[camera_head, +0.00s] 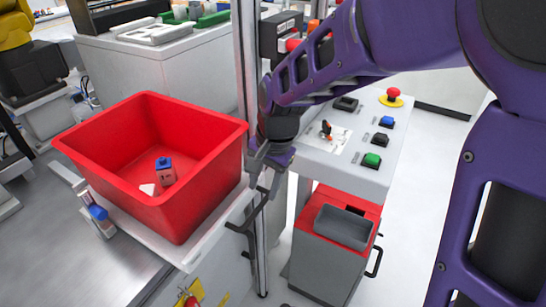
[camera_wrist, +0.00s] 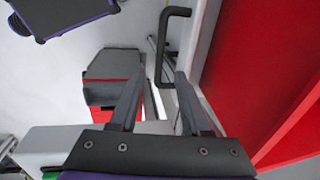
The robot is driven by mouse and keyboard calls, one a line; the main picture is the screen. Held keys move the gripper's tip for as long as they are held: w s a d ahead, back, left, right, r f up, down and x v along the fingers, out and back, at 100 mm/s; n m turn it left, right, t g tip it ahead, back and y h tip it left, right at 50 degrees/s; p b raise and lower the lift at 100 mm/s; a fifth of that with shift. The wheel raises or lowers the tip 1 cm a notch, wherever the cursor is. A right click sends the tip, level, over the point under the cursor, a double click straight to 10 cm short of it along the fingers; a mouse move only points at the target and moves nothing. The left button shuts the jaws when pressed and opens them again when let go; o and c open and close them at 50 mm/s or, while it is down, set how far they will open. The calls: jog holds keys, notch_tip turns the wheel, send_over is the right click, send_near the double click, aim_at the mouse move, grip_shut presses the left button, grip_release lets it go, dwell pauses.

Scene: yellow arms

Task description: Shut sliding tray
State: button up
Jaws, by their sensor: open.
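The sliding tray (camera_head: 210,242) is a light slab under a red bin (camera_head: 95,170), at the left in the head view. A black bent handle (camera_head: 240,230) sticks out from its right front corner. My gripper (camera_head: 264,180) is beside the bin's right side, close to the handle, pointing down. In the wrist view its two fingers (camera_wrist: 160,78) are apart with no object clamped. The black handle (camera_wrist: 163,45) shows there just beyond the fingertips, its lower end lying between them in the picture. I cannot tell whether they touch.
A blue-and-red small object (camera_head: 165,170) and a white piece lie in the bin. A metal post (camera_head: 248,60) stands behind my gripper. A button console (camera_head: 365,150) and a red-topped grey cabinet (camera_head: 335,245) stand to the right. White floor lies between.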

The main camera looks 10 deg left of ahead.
aim_at(259, 207)
jog(key=f+b, duration=0.1)
jog(key=f, duration=0.1)
jog(key=f+b, duration=0.1)
jog(key=f, duration=0.1)
jog(key=a+f+b, duration=0.1)
jog(key=f+b, duration=0.1)
jog(key=shift+w+a+f, duration=0.1)
jog(key=shift+w+f, duration=0.05)
jog(key=shift+w, duration=0.1)
jog(key=shift+c, duration=0.2)
grip_shut()
dwell(1.0)
